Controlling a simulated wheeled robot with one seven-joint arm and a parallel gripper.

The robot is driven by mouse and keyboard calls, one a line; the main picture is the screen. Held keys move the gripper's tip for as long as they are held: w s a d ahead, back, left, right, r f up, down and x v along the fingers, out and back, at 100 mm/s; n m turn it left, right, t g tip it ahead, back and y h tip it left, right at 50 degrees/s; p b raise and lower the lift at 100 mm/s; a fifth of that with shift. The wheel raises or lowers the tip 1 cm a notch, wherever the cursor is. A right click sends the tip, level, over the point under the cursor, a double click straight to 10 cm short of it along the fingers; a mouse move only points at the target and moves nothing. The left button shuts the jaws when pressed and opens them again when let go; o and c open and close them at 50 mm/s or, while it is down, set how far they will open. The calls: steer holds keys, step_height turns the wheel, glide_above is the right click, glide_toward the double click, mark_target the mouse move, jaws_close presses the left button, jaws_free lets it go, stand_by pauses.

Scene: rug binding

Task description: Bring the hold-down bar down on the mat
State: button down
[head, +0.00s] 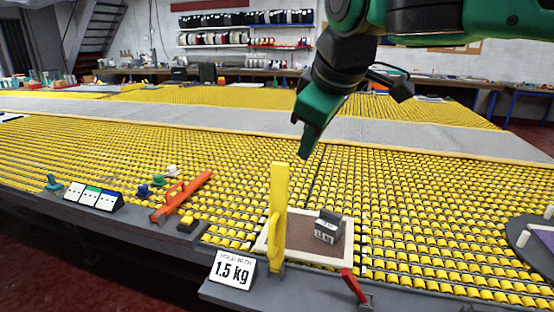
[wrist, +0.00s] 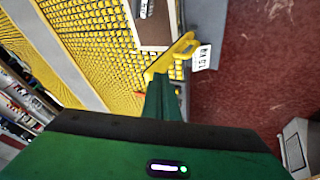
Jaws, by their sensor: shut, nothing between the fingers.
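The yellow hold-down bar (head: 279,200) stands upright at the table's front edge, at the left side of the mat, with a handle on its side. The mat (head: 300,231) is brown with a pale border and lies flat. A grey block weight (head: 327,226) sits on it. My gripper (head: 307,151) is shut and empty, above and a little right of the bar's top. In the wrist view the shut fingers (wrist: 162,88) point toward the yellow bar (wrist: 172,57), covering part of it. The mat (wrist: 152,36) shows beyond, cut off by the frame.
A sign (head: 232,269) reading 1.5 kg stands left of the bar's foot. An orange bar (head: 182,196) with a handle lies to the left. Yellow rollers (head: 430,210) cover the table.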

steer(key=shift+n+y, duration=0.4)
steer(key=shift+n, duration=0.5)
steer(key=a, duration=0.1)
steer(key=a+r, duration=0.1)
steer(key=a, duration=0.1)
steer(key=s+a+r, duration=0.1)
steer(key=a, duration=0.1)
steer(key=shift+r, duration=0.25)
steer(key=shift+f, duration=0.1)
steer(key=w+f, duration=0.8)
steer(key=w, duration=0.1)
steer(key=shift+a+f, duration=0.15)
steer(key=shift+f, duration=0.15)
